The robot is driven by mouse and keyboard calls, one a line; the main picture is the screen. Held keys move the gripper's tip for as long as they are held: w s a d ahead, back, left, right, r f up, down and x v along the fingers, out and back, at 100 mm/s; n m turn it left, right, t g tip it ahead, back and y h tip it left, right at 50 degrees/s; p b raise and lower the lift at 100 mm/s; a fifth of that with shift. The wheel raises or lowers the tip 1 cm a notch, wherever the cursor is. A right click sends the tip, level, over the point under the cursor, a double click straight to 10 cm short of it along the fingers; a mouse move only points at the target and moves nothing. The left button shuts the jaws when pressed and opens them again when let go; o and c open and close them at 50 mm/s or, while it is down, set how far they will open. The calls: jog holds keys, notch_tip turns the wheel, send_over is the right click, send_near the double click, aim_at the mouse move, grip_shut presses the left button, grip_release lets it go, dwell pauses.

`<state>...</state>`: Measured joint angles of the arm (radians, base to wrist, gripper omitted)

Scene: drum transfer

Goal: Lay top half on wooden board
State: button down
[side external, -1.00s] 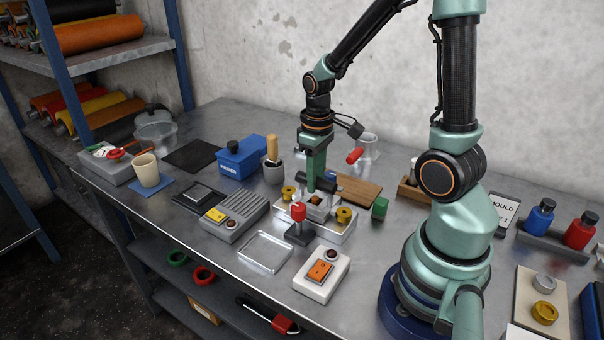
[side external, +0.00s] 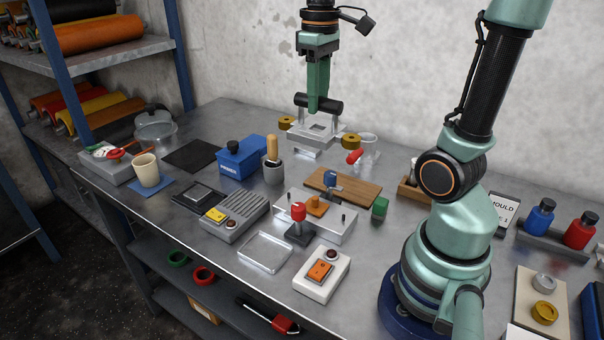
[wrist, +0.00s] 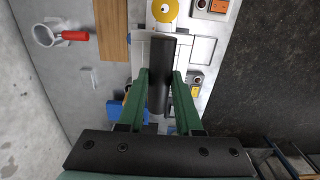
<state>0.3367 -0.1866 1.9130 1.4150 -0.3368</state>
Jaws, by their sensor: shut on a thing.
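The top half (side external: 302,136) is a silvery metal frame with a black bar handle and brass knobs at its sides. My gripper (side external: 318,104) is shut on its black handle (wrist: 160,75) and holds it high above the bench, roughly level. The wooden board (side external: 358,192) lies flat on the bench, below and a little right of the top half in the side view. It also shows at upper left in the wrist view (wrist: 113,35). The silvery bottom half (side external: 340,231) sits on the bench in front of the board, with an orange piece (side external: 317,206) on it.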

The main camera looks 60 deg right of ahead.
jog(key=shift+w+d+r, duration=0.1)
jog(key=shift+d+r, duration=0.2)
jog(key=shift+r, duration=0.05)
jog(key=d+f, duration=0.2)
jog(key=d, duration=1.2)
jog(key=shift+d+f, duration=0.15)
jog(key=shift+f, duration=3.25)
jog(key=shift+d+f, duration=0.15)
jog(key=shift+f, duration=3.3)
jog(key=shift+d+f, duration=0.15)
jog(key=shift+f, duration=3.25)
jog(key=c, duration=0.6)
grip_release()
